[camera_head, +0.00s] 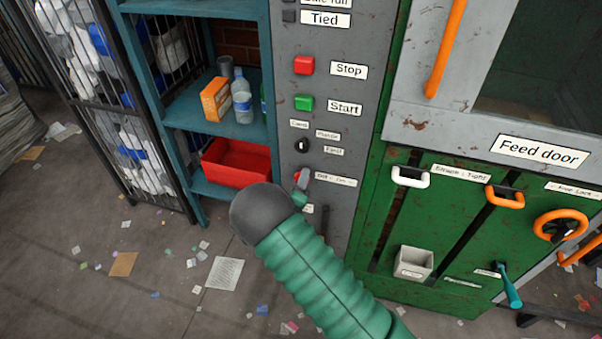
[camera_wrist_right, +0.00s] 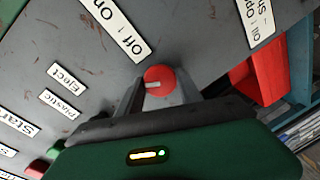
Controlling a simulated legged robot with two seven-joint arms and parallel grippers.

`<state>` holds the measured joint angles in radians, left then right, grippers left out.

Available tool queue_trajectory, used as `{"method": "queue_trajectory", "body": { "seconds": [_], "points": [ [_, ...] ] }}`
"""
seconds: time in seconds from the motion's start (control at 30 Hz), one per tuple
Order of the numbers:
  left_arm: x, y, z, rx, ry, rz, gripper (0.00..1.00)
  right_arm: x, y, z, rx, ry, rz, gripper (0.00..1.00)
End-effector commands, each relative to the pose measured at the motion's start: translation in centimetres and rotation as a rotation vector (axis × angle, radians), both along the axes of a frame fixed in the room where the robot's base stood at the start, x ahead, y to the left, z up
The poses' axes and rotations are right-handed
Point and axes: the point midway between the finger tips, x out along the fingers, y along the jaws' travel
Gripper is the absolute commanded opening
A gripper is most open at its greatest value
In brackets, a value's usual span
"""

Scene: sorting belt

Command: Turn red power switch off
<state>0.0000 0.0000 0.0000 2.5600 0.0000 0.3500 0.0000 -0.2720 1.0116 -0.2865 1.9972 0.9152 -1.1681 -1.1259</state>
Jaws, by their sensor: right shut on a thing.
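The red power switch is a round red knob (camera_wrist_right: 158,80) with a pale mark, set on the grey control panel (camera_wrist_right: 200,45). An "Off - On" label (camera_wrist_right: 115,28) is beside it in the right wrist view. In the head view the knob is mostly hidden behind my right gripper (camera_head: 301,188), with a bit of red showing. My right gripper is shut on the knob, one finger on either side of it. My dark round wrist and green arm cover the panel below. My left gripper is not in view.
Above the switch are a small selector (camera_head: 302,145), a green Start button (camera_head: 304,102) and a red Stop button (camera_head: 304,65). A blue shelf with a red bin (camera_head: 236,163), a bottle (camera_head: 242,103) and an orange box (camera_head: 214,99) stands left. The green feed-door machine (camera_head: 420,215) is right.

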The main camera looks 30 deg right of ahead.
Motion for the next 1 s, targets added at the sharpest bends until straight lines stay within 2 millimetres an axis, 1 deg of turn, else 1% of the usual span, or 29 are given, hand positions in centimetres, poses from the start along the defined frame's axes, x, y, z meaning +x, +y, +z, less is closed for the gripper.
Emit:
{"method": "queue_trajectory", "body": {
  "seconds": [0.03, 0.1, 0.4, 0.7, 1.0],
  "points": [
    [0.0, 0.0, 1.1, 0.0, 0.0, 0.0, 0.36, 0.1, 0.4, 0.3, -0.024, 0.037, 0.008, 0.02],
    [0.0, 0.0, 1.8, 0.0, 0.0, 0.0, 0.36, 0.1, 0.4, 0.2, -0.066, 0.089, 0.009, 0.02],
    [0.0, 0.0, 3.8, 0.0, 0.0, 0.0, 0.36, 0.2, 0.5, -0.1, -0.23, 0.282, 0.01, 0.02],
    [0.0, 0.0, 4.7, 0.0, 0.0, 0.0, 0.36, 0.2, 0.5, -0.4, -0.334, 0.406, 0.01, 0.02],
    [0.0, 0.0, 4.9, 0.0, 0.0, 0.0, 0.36, 0.2, 0.6, -0.6, -0.369, 0.449, 0.012, 0.02]
  ]
}}
